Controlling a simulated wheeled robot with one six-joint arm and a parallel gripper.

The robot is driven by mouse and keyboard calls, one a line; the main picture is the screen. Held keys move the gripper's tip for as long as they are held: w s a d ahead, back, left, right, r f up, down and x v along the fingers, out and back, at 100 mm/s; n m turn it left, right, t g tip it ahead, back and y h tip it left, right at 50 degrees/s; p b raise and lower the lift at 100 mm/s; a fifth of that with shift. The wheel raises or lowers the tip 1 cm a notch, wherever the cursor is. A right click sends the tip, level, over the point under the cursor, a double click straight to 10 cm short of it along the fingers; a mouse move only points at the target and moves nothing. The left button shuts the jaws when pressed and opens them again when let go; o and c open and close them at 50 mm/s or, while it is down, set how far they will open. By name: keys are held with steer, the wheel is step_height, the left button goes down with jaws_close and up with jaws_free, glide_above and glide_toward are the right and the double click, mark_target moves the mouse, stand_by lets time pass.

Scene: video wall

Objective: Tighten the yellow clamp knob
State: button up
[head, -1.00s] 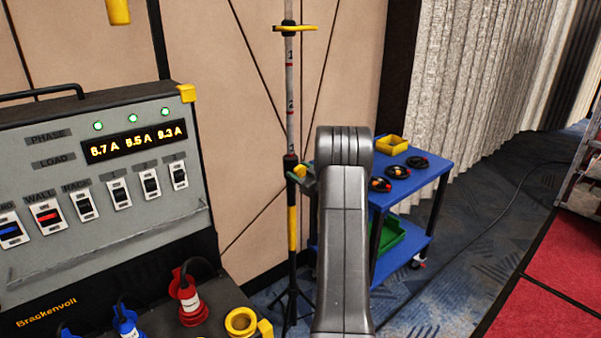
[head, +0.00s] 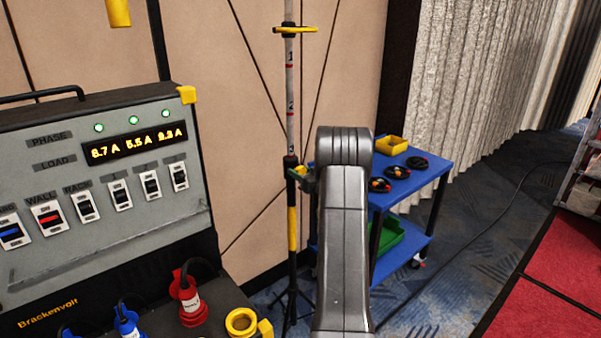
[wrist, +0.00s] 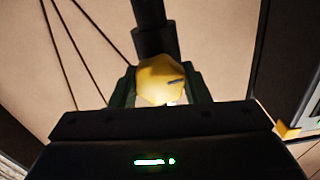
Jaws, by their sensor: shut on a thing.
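The yellow clamp knob (wrist: 160,80) sits between the two fingers of my gripper (wrist: 160,92) in the wrist view. The fingers are shut on it from both sides. A dark mark shows on the knob's face, right of its middle. The dark collar of the stand rises behind the knob. In the head view the stand's pole (head: 291,225) is upright, with numbered marks and a yellow lower section. My arm hides most of the gripper there, and only a bit of yellow (head: 299,172) shows beside the collar.
A grey power panel (head: 100,190) with switches and plugs fills the left. A blue cart (head: 425,180) with cable coils and a yellow bin (head: 391,145) stands behind my arm. A red surface (head: 545,300) lies at right. A cable runs over the carpet.

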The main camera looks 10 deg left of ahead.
steer(key=shift+m, duration=0.6)
steer(key=o, duration=1)
steer(key=shift+d, duration=0.1)
steer(key=b+v, duration=0.2)
steer(key=v, duration=1.1)
steer(key=shift+s+d, duration=0.25)
